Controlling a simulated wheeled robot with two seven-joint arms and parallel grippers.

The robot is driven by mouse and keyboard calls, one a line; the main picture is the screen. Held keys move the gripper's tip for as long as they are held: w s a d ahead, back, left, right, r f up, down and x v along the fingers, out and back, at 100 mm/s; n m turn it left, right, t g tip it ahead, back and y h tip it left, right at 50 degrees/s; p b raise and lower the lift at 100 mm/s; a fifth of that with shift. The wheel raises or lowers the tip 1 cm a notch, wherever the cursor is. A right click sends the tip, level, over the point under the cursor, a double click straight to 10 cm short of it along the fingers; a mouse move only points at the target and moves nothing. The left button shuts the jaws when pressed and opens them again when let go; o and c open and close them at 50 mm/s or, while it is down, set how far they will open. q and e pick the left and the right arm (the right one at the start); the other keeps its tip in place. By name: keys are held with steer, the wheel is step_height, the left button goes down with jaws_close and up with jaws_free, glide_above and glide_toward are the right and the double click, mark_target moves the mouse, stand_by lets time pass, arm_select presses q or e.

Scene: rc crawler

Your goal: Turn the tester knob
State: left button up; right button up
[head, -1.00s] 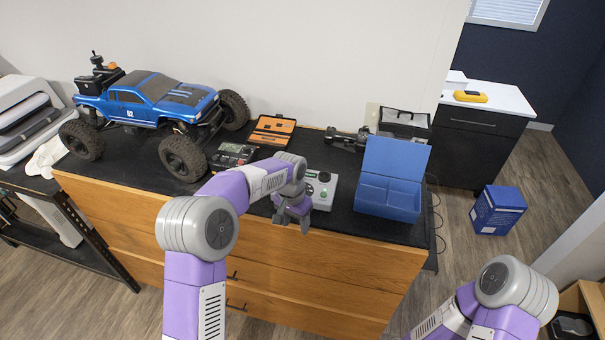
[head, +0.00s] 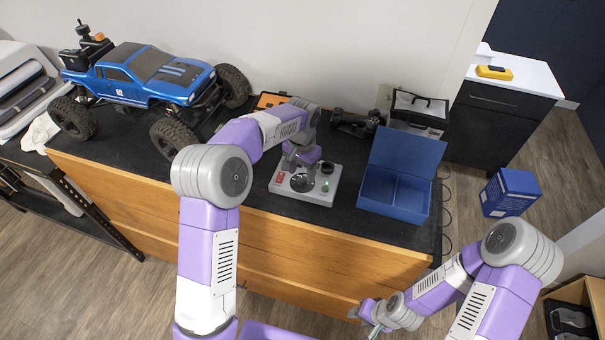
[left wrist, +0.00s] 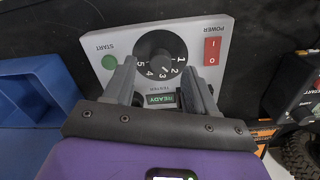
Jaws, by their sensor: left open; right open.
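The tester (head: 318,197) is a light grey box on the dark cabinet top. Its round black knob (head: 302,183) also shows in the left wrist view (left wrist: 160,57), with a dial numbered 1 to 5. A green START button (left wrist: 110,62), a red POWER switch (left wrist: 212,50) and a green READY display (left wrist: 161,99) surround it. My left gripper (head: 301,163) is open above the tester; in the wrist view its fingers (left wrist: 160,88) point at the knob, one on each side of its lower part. I cannot tell whether they touch it. My right gripper (head: 368,314) is open and empty, low in front of the cabinet.
An open blue box (head: 395,195) stands right of the tester. A blue RC truck (head: 145,80) stands to the left, and an orange-lined case (head: 270,100) lies behind my left arm. Black parts (head: 355,122) lie at the back. The cabinet's front edge runs close before the tester.

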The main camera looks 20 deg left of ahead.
mark_target(302, 179)
arm_select(q)
steer(key=shift+w+f, duration=0.2)
steer(key=shift+f, duration=1.3)
jaws_close()
steer(key=shift+m, duration=0.9)
jaws_free()
